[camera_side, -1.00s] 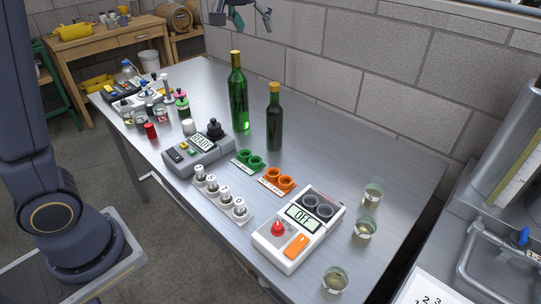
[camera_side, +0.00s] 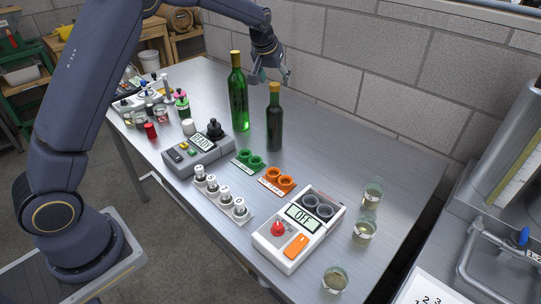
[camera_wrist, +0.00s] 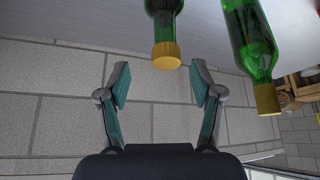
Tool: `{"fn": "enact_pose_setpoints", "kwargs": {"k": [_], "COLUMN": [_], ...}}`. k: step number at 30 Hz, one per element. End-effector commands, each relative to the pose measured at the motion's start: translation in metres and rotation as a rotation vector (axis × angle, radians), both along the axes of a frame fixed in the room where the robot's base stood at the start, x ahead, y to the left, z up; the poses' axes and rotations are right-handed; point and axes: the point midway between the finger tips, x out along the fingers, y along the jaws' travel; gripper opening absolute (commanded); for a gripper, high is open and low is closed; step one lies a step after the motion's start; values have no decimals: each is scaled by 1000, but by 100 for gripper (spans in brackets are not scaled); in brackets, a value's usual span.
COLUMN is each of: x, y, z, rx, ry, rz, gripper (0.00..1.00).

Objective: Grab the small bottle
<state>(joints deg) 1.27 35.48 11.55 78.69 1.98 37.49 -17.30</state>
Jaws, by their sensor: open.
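The smaller bottle (camera_side: 274,122) is dark green with a gold cap and stands upright on the steel table, to the right of a taller bright green bottle (camera_side: 238,100). My gripper (camera_side: 270,77) is open and empty, high up near the smaller bottle's cap. In the wrist view the smaller bottle (camera_wrist: 163,32) is at top centre, its cap between the line of my open fingers (camera_wrist: 160,82) and just beyond the tips, apart from them. The taller bottle (camera_wrist: 249,40) is to its right there. The smaller bottle's lower part is cut off in the wrist view.
Glasses (camera_side: 372,194) are at the right. The block wall (camera_side: 350,65) is close behind.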

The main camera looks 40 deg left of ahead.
Motion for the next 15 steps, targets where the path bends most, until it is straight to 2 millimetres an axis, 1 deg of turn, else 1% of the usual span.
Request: {"fn": "enact_pose_setpoints", "kwargs": {"k": [6, 9, 15], "x": [13, 19, 22], "y": [15, 16, 17], "z": [-28, -39, -43], "rx": [1, 1, 0], "ry": [4, 4, 0], "rz": [2, 0, -1], "gripper": [66, 66, 66]}}
